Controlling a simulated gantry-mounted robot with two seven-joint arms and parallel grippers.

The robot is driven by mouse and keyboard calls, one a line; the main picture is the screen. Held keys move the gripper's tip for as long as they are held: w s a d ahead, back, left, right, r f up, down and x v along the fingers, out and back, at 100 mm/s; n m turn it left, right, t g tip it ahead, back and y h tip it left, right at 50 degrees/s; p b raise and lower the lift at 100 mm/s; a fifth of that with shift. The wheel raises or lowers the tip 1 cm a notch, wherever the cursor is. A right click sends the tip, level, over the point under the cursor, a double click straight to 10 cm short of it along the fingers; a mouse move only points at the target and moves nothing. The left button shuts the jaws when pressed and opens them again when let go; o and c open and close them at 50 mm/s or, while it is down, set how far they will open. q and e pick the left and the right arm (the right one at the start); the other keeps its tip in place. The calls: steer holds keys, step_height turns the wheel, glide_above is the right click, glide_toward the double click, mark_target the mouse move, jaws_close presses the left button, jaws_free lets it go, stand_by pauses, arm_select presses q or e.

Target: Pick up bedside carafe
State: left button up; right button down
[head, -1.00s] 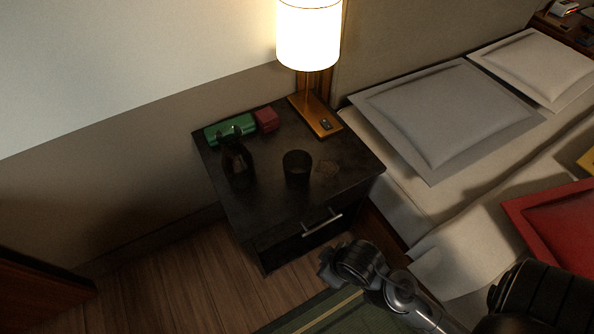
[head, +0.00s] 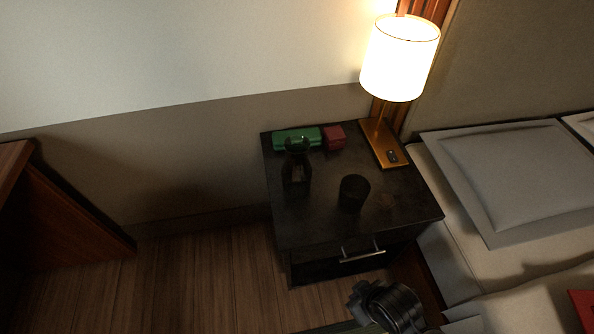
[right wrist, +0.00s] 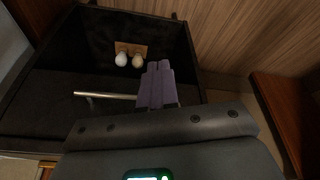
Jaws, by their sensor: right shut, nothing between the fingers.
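The bedside carafe (head: 297,172) is a dark, see-through vessel with a narrowed neck. It stands upright near the left edge of the dark nightstand (head: 400,212) in the head view. My right gripper (head: 356,294) is low in front of the nightstand, below its drawer handle and well apart from the carafe. In the right wrist view its fingers (right wrist: 157,82) are shut together with nothing between them. The carafe cannot be made out in that view. My left gripper is not in view.
A dark cup (head: 353,193) stands right of the carafe. A green box (head: 297,138) and a red box (head: 334,137) lie behind. A lit lamp (head: 400,60) stands at the back right. The drawer handle (head: 362,251) sticks out in front. A bed (head: 510,180) is on the right.

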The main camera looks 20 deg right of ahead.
stand_by(0.3)
jaws_free()
stand_by(0.5)
